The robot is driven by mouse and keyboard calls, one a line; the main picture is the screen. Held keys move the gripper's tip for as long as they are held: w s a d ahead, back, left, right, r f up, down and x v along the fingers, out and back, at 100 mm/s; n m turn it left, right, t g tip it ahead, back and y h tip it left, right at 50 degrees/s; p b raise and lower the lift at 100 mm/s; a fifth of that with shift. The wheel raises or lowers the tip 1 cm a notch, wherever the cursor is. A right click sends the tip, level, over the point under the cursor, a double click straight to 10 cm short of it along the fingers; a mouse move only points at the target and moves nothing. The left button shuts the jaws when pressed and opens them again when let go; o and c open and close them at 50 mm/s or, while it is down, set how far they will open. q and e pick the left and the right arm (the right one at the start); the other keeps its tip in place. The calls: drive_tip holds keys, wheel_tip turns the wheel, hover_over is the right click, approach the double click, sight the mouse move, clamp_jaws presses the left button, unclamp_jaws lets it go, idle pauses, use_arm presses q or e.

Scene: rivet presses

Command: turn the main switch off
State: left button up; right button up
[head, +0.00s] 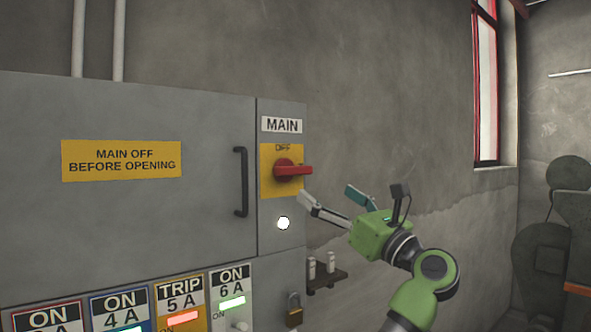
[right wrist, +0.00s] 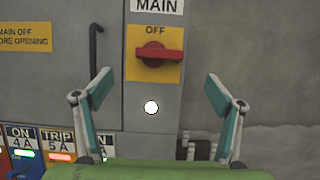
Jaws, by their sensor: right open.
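The main switch is a red rotary handle (head: 290,169) on a yellow plate (head: 268,188), under a MAIN label on the grey cabinet. The handle lies horizontal, and OFF is printed above it. It also shows in the right wrist view (right wrist: 158,54), at the top centre. My right gripper (head: 350,194) is open and empty, to the right of and slightly below the switch in the head view. In the right wrist view its fingers (right wrist: 159,84) stand wide apart, below and on either side of the handle, with no visible contact. My left gripper is not in view.
A white round lamp (head: 283,223) glows below the switch. A black door handle (head: 241,182) stands to its left. Labelled breakers, including TRIP 5A (head: 182,303), line the lower cabinet. A padlock (head: 294,309) and a small shelf (head: 326,280) are at lower right.

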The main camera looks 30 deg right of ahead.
sight(298, 172)
drive_tip(key=p+x, duration=0.4)
drive_tip(key=x, duration=0.7)
drive_tip(key=shift+w, duration=0.3)
drive_tip(key=shift+w+r+p, duration=0.15)
drive_tip(key=shift+w+p, duration=0.3)
drive_tip(key=shift+w, duration=0.15)
drive_tip(key=c, duration=1.1)
